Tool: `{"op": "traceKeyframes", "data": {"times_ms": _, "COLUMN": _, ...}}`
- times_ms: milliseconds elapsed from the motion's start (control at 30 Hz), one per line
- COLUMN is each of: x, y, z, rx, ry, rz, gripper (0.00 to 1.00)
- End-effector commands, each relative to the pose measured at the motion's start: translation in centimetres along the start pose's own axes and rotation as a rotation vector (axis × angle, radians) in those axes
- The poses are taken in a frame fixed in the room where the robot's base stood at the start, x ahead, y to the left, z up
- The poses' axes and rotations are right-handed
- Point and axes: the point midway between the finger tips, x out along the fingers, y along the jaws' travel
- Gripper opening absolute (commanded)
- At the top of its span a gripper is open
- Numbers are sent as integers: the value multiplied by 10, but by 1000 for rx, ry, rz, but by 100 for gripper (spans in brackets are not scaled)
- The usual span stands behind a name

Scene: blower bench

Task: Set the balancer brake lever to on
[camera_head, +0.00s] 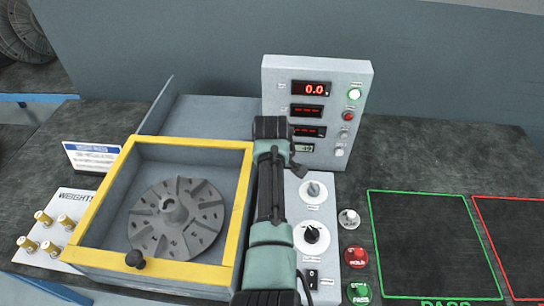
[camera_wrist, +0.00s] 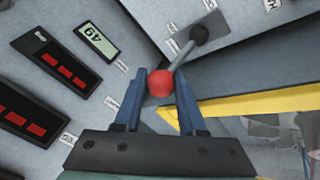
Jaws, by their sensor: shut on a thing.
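The balancer brake lever shows in the wrist view as a grey rod (camera_wrist: 181,53) with a red ball knob (camera_wrist: 160,82) at its near end and a dark pivot (camera_wrist: 211,26) at its far end. My gripper (camera_wrist: 159,88) has its two blue fingers on either side of the red knob and is shut on it. The rod slants from the knob toward the upper right of the wrist view. Small labels lie near the pivot, too small to read surely. In the head view my arm hides the lever.
The display panel (camera_head: 322,75) stands behind my arm, its top readout at 0.0. The yellow-rimmed balancer box (camera_head: 192,143) with a slotted rotor (camera_head: 176,217) is close on the left. Knobs and buttons (camera_head: 354,256) are on the right. The green-outlined area (camera_head: 430,240) is empty.

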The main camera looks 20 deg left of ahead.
Motion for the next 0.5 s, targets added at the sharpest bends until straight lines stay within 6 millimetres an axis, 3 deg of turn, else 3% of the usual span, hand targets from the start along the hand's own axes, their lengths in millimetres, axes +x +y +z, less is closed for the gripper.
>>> {"op": "traceKeyframes", "data": {"times_ms": 133, "x": 0, "y": 1, "z": 0, "rx": 0, "ry": -1, "rz": 2, "gripper": 0}}
{"op": "traceKeyframes", "data": {"times_ms": 167, "x": 0, "y": 1, "z": 0, "rx": 0, "ry": -1, "rz": 2, "gripper": 45}}
{"op": "traceKeyframes", "data": {"times_ms": 300, "x": 0, "y": 0, "z": 0, "rx": 0, "ry": 0, "rz": 2, "gripper": 70}}
{"op": "traceKeyframes", "data": {"times_ms": 500, "x": 0, "y": 0, "z": 0, "rx": 0, "ry": 0, "rz": 2, "gripper": 70}}
